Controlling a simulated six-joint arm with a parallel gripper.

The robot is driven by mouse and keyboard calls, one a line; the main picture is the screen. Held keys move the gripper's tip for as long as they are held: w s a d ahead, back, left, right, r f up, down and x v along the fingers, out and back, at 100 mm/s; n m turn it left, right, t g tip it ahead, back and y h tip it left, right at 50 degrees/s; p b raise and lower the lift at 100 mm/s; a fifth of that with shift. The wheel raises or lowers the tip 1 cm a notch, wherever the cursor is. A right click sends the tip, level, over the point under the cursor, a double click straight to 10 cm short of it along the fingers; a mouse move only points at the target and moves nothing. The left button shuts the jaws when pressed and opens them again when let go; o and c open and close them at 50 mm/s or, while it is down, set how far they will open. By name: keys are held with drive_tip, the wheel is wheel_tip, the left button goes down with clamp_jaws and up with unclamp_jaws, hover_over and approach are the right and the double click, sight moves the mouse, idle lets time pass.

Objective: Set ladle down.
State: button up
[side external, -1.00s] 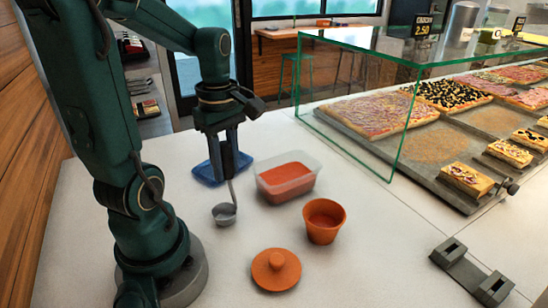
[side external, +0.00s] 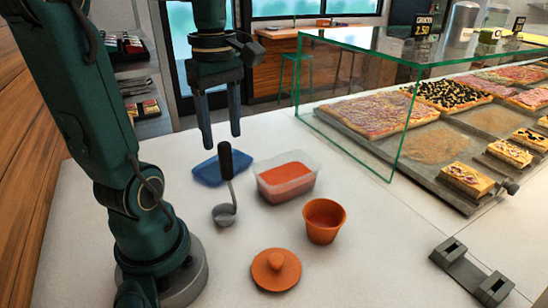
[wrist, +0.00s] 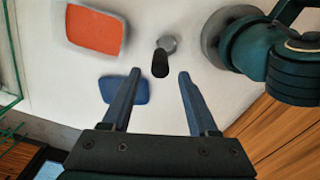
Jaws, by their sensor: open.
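The ladle (side external: 228,185) has a grey bowl and a black-topped handle. In the side view its bowl is on the white counter and its handle stands up, slightly tilted, left of the sauce tub.
A clear tub of red sauce (side external: 287,182), a blue lid (side external: 207,170), an orange pot (side external: 323,220) and its knobbed lid (side external: 276,269) are nearby. A glass case (side external: 395,145) with pizzas stands right. A dark bracket (side external: 470,274) lies front right. The front counter is partly clear.

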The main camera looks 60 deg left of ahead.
wheel_tip(320, 180, up, 4)
drive_tip(key=shift+r, duration=0.15)
drive_tip(key=shift+d+m, duration=0.15)
drive_tip(key=shift+m, duration=0.15)
drive_tip(key=d+f+m+t, duration=0.5)
drive_tip(key=d+m, duration=0.7)
drive_tip(key=m, duration=0.9)
wheel_tip(320, 180, down, 2)
drive_tip(key=shift+f+t, duration=0.1)
drive_tip(key=shift+t, duration=0.2)
